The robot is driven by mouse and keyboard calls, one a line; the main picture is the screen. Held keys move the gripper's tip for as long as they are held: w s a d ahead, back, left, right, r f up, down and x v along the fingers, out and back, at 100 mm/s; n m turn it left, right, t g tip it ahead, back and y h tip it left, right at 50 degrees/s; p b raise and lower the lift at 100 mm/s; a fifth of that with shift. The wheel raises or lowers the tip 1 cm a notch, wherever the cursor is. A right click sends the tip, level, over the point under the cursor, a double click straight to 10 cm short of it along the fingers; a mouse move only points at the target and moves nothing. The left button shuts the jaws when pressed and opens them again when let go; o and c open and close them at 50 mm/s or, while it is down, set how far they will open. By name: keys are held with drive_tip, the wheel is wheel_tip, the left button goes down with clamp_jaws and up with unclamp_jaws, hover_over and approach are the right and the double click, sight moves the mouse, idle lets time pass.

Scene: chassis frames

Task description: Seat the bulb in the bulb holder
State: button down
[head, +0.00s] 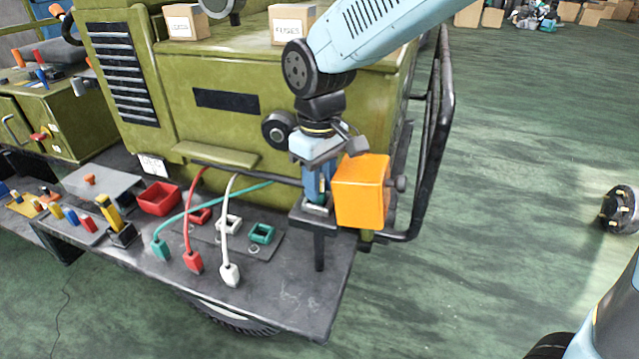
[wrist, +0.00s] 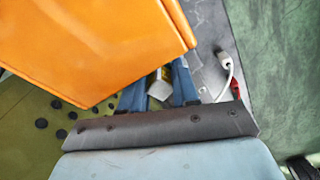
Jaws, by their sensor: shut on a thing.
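My gripper (head: 317,190) points down beside the orange box (head: 362,192) at the bench's right end. In the wrist view, its two blue fingers (wrist: 160,92) are shut on a small pale piece with a yellow patch, seemingly the bulb (wrist: 160,85). Most of the bulb is hidden by the fingers. Just below the fingertips in the head view is a dark stand with a flat grey top, apparently the bulb holder (head: 318,218). Its socket is hidden under the gripper. I cannot tell whether the bulb touches it. The orange box also covers the upper left of the wrist view (wrist: 90,45).
Green, red and white cables (head: 228,232) with plugs cross the bench (head: 300,280) to the left. A red bin (head: 159,198) and a yellow-handled tool (head: 112,222) stand farther left. The olive machine (head: 215,130) rises behind, with a black rail (head: 440,130) at its right.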

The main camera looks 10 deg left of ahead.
drive_tip(key=shift+f, duration=0.45)
drive_tip(key=c, duration=0.8)
unclamp_jaws()
drive_tip(key=shift+c, duration=0.2)
drive_tip(key=shift+r, duration=0.2)
wheel_tip(320, 180, up, 12)
drive_tip(key=shift+f, duration=0.1)
